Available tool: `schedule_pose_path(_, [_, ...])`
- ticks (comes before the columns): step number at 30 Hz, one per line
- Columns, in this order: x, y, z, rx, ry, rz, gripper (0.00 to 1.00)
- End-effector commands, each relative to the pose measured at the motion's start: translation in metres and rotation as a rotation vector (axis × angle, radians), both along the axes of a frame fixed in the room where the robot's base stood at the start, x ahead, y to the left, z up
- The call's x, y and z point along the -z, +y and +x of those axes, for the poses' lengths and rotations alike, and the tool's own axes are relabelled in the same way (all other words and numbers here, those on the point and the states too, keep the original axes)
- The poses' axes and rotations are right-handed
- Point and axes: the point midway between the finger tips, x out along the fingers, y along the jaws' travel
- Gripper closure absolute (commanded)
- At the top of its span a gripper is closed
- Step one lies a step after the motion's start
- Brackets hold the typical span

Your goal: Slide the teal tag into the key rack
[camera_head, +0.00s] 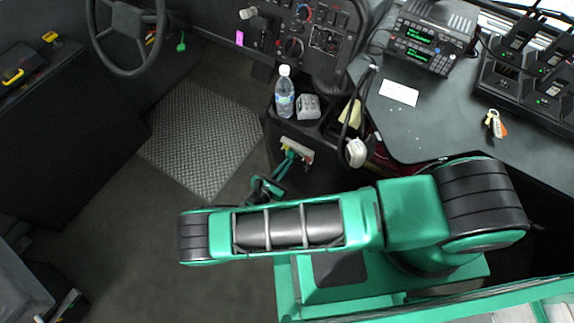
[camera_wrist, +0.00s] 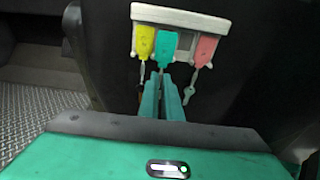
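The key rack (camera_wrist: 180,16) is a pale bar at the top of the wrist view.
A white handset (camera_head: 355,152) with a dark cord hangs close to the rack's right. Open floor (camera_head: 130,230) lies to the left.

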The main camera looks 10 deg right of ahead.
Motion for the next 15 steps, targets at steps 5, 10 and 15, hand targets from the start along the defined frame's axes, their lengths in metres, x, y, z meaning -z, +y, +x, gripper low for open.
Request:
schedule_pose_path(5, [0.0000, -0.0002, 0.0002, 0.000, 0.000, 0.000, 1.00])
schedule_pose_path(10, [0.0000, -0.0019, 0.0023, 0.001, 0.000, 0.000, 1.00])
schedule_pose_path(15, [0.0000, -0.0048, 0.0056, 0.001, 0.000, -0.002, 1.00])
